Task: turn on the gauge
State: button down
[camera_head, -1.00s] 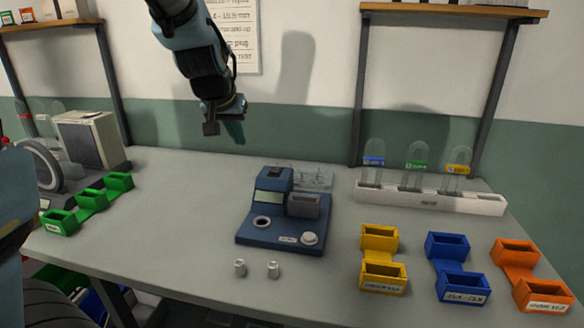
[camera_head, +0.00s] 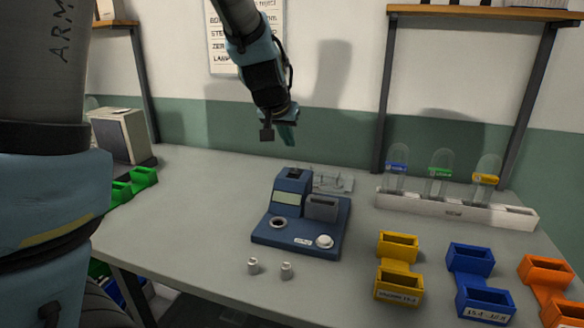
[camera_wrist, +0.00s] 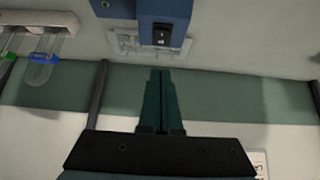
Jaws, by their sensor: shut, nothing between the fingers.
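The blue gauge (camera_head: 272,232) stands on the middle of the table, with a pale display, a round socket, a grey block and a white round knob (camera_head: 324,241) on its front. In the wrist view the gauge (camera_wrist: 166,8) is at the top middle, and a small black rocker switch (camera_wrist: 161,36) shows on it. My gripper (camera_head: 287,137) is above and behind the gauge, apart from it, pointing down. In the wrist view my gripper's green fingers (camera_wrist: 160,75) are together and empty, just below the switch in the picture. The switch's on or off state is too small to tell.
Two small metal cylinders (camera_head: 270,268) stand before the gauge. Yellow (camera_head: 400,268), blue (camera_head: 470,262) and orange (camera_head: 546,270) bins are at the right. A white rack (camera_head: 455,213) with glass tubes stands behind them. A clear plastic stand (camera_head: 333,181) is behind the gauge.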

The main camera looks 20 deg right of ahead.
send_over(295, 172)
jog(key=s+a, duration=0.1)
jog(key=f, duration=0.4)
jog(key=shift+s+a+f, duration=0.1)
jog(key=shift+a+f, duration=0.1)
jog(key=shift+f, duration=0.1)
jog(key=f, duration=0.3)
jog(key=shift+s+a+f, duration=0.1)
jog(key=shift+s+f, duration=0.1)
jog(key=shift+f, duration=0.2)
jog(key=shift+f, duration=0.1)
